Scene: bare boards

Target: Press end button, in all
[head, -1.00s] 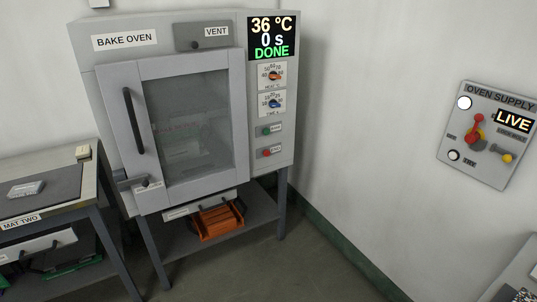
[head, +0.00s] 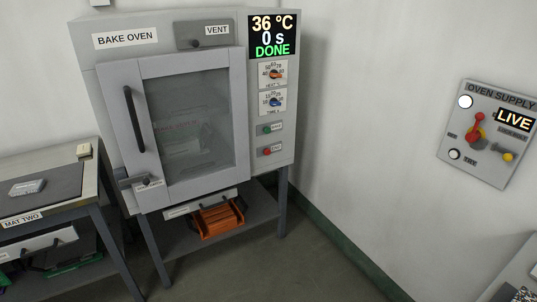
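The bake oven (head: 115,62) stands against the wall, its glass door (head: 194,120) closed. Its display (head: 273,37) reads 36 °C, 0 s and DONE. Below the display are the heat dial (head: 275,74) and the time dial (head: 275,102). Under them are a green button (head: 267,129) and, lowest, the red end button (head: 267,151), both uncovered. Neither of my grippers is in the head view.
A supply panel (head: 480,150) reading LIVE hangs on the right wall. A bench (head: 92,175) labelled MAT TWO stands left of the oven. An orange tray (head: 218,219) sits on the shelf below. Floor right of the oven is clear.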

